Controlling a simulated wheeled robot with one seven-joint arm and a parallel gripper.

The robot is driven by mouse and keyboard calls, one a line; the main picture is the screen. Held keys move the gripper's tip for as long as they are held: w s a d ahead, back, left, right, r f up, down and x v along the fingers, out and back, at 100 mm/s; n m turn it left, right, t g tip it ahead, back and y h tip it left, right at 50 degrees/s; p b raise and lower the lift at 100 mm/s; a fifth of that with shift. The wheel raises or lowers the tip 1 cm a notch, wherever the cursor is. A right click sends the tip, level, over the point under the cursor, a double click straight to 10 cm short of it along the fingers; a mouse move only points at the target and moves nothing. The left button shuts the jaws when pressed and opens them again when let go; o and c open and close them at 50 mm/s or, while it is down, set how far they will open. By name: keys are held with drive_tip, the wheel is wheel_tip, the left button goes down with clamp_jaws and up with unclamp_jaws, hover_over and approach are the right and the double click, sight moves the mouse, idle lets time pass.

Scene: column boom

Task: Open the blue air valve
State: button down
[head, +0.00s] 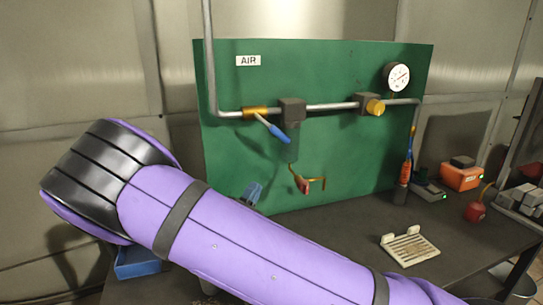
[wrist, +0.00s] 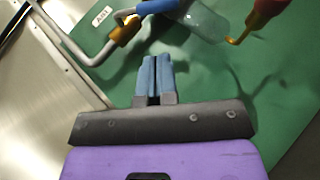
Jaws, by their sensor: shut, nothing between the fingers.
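The air valve has a brass body (head: 256,112) on the grey pipe and a blue lever (head: 274,130). The lever slants down and to the right, out of line with the pipe. In the wrist view the brass body (wrist: 125,31) is at upper left, and the blue lever (wrist: 157,7) is at the top edge, partly cut off. My gripper (head: 255,187) has blue fingers and is below the lever, apart from it. In the wrist view my gripper (wrist: 152,60) is shut and empty, its fingers side by side against the green board.
The dark bench (head: 340,215) holds a slotted tray (head: 410,246) and an orange box (head: 461,176). My purple arm hides the lower left.

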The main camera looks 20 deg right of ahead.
sight(272, 128)
drive_tip(key=x, duration=1.4)
drive_tip(key=shift+w+d+t, duration=0.1)
drive_tip(key=shift+t, duration=0.2)
